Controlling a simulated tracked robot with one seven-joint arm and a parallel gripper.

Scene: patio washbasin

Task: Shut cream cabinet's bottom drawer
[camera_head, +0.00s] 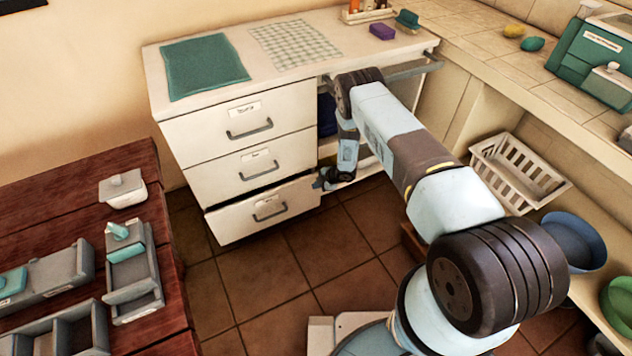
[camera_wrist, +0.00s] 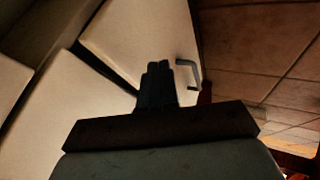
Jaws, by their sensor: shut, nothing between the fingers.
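The cream cabinet (camera_head: 310,110) stands against the wall with a column of three drawers on its left side. Its bottom drawer (camera_head: 232,222) sticks out a little past the drawers above, with a dark gap over its top edge. The drawer's grey handle (camera_head: 270,207) faces the room; the handle also shows in the wrist view (camera_wrist: 189,72). My gripper (camera_head: 322,182) is low, close to the right end of the bottom drawer's front. In the wrist view my gripper (camera_wrist: 158,72) is shut and empty, its fingertips over the pale drawer front (camera_wrist: 125,45); I cannot tell whether they touch.
The middle drawer (camera_head: 240,168) and top drawer (camera_head: 240,130) look closed. An open compartment lies right of the drawers, behind my arm. A red-brown wooden table (camera_head: 70,190) stands at left. A white basket (camera_head: 515,175) sits at right. Tiled floor (camera_head: 290,270) in front is clear.

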